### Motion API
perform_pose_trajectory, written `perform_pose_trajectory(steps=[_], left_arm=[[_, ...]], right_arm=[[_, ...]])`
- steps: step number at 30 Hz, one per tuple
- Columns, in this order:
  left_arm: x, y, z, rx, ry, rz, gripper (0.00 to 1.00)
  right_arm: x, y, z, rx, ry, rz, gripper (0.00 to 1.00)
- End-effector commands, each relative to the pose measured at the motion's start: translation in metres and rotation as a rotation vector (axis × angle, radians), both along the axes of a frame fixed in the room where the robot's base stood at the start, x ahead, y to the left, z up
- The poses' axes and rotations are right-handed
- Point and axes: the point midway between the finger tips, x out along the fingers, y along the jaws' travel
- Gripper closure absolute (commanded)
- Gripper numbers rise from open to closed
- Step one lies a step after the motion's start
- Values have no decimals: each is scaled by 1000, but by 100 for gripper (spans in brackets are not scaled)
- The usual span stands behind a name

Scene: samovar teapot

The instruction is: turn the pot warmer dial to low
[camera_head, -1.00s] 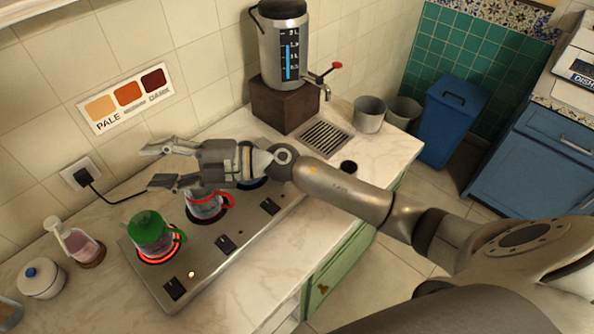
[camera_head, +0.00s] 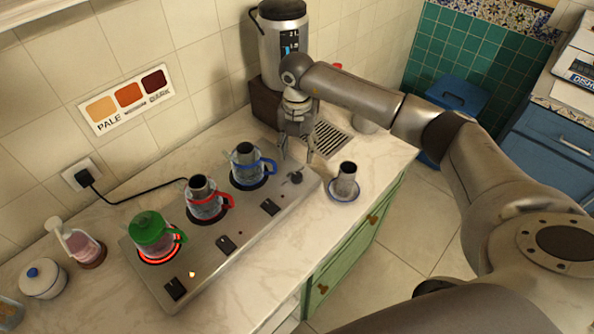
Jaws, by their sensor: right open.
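The pot warmer is a long metal plate (camera_head: 250,222) on the counter with three pots in a row. A green-lidded pot (camera_head: 150,232) sits on a glowing red ring. A red-handled pot (camera_head: 203,200) is in the middle and a blue-handled pot (camera_head: 248,165) is at the far end. A round dark dial (camera_head: 295,178) is at the plate's far right end. Square black switches (camera_head: 176,288) line the front edge. My right gripper (camera_head: 297,156) points down, open and empty, its fingertips just above and behind the round dial. Whether it touches is unclear. My left gripper is not in view.
A black cord (camera_head: 130,194) runs along the wall. The front counter is clear.

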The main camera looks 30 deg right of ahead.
Motion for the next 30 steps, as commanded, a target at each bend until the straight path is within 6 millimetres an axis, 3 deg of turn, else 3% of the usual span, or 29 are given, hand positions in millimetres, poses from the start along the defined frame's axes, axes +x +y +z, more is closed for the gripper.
perform_pose_trajectory(steps=[9, 15, 27, 30], left_arm=[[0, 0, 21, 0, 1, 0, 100], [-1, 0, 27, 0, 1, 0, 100], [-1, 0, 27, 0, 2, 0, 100], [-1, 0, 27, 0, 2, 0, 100]], right_arm=[[-1, 2, -58, 4, 5, 2, 50], [-1, 1, -86, 4, 2, 3, 50], [-1, 2, -96, 5, 0, 5, 50], [-1, 2, -95, 5, 0, 5, 61]])
